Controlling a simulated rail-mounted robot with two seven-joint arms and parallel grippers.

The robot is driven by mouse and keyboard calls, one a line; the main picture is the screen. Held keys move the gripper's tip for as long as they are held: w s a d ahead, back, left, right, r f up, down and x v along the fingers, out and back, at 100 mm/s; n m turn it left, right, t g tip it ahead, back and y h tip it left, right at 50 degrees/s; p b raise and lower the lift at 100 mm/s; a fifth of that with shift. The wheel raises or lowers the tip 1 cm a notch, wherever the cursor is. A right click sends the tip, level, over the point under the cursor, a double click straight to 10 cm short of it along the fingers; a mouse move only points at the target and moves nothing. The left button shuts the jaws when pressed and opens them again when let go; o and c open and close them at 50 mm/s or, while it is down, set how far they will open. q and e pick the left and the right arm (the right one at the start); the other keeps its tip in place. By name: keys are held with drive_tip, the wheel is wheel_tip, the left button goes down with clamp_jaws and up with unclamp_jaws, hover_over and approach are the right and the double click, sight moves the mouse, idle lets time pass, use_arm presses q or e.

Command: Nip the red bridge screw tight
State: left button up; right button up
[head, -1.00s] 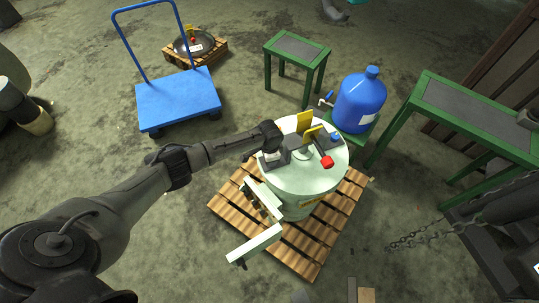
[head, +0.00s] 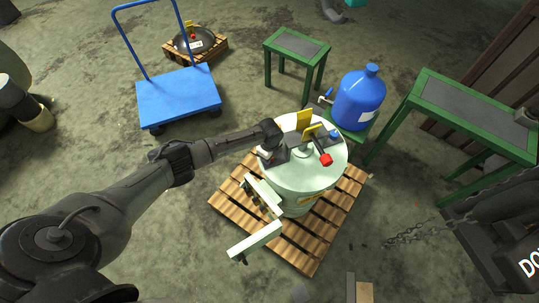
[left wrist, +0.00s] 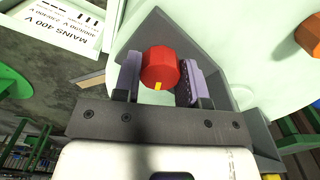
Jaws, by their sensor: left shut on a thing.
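The red bridge screw (left wrist: 160,68), a red round knob with a yellow mark on its near edge, shows in the left wrist view. My left gripper (left wrist: 161,80) has one pad on each side of it and is shut on it. In the head view my left gripper (head: 269,151) is low over the left part of the pale green drum's top (head: 301,178); the screw there is hidden by the gripper. My right gripper is not in view.
Another red knob (head: 326,159), yellow plates (head: 304,121) and a blue knob (head: 335,134) stand on the drum top. The drum stands on a wooden pallet (head: 325,222). A blue jug (head: 360,98) is close behind. A blue trolley (head: 178,97) is back left, with open floor around.

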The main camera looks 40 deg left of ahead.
use_arm(q)
drive_tip(key=m, duration=0.5)
drive_tip(key=shift+m+b, duration=0.3)
drive_tip(key=shift+m, duration=0.1)
idle(0.4)
drive_tip(key=o, duration=0.9)
drive_tip(key=shift+r, duration=0.15)
wheel_tip(320, 180, up, 14)
drive_tip(key=p, duration=0.2)
drive_tip(key=shift+f+p, duration=0.2)
drive_tip(key=shift+p, duration=0.15)
